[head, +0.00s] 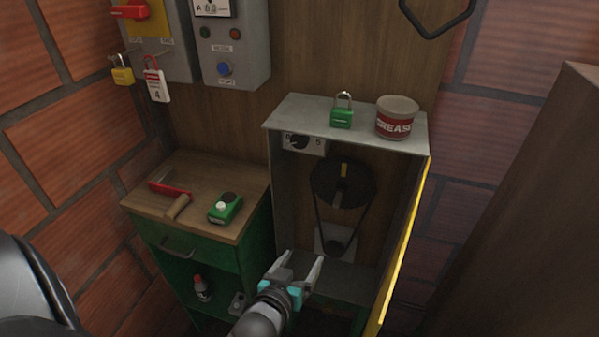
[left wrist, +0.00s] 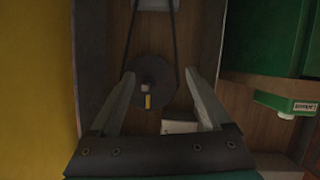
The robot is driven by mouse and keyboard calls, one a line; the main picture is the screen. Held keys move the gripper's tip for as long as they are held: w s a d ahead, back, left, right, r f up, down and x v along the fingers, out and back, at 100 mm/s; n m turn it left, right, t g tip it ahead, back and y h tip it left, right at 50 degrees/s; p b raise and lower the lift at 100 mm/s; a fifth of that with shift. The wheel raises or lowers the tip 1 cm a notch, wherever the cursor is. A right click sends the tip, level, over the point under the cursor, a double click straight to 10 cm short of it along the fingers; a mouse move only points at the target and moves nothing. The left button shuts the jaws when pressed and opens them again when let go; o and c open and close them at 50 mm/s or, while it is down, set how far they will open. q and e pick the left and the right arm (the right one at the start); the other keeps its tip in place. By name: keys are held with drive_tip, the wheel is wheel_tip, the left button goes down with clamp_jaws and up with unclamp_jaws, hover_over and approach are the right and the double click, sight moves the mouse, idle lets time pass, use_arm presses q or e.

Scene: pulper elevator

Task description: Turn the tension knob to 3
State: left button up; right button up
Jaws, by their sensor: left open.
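The tension knob (head: 299,142) is a dark knob on a pale dial plate, high on the left inside the open grey cabinet (head: 275,200). Numbers on the plate are too small to read surely, so I cannot tell its setting. My left gripper (head: 301,262) is open and empty, in front of the cabinet's lower part, below the knob and apart from it. In the left wrist view the open fingers (left wrist: 165,90) frame the belt pulley, and a pale plate (left wrist: 180,127), probably the dial plate, shows between them. My right gripper is not in view.
A large pulley (head: 342,184) and belt fill the cabinet's back. Its yellow-edged door (head: 403,245) stands open at right. A green padlock (head: 342,114) and grease tin (head: 396,118) stand on top. Left is a green workbench (head: 190,245) with small items. Control boxes (head: 232,45) hang above.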

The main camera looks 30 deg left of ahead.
sight(299, 143)
use_arm(q)
drive_tip(key=a+r+n+t+y, duration=0.1)
drive_tip(key=a+r+t, duration=0.15)
drive_tip(key=r, duration=0.75)
drive_tip(key=a+r+n+t+y, duration=0.1)
drive_tip(key=a+r+y, duration=0.15)
drive_tip(key=r, duration=0.65)
drive_tip(key=shift+h, duration=0.35)
drive_tip(key=x, duration=1.5)
drive_tip(key=shift+p, duration=0.3)
clamp_jaws()
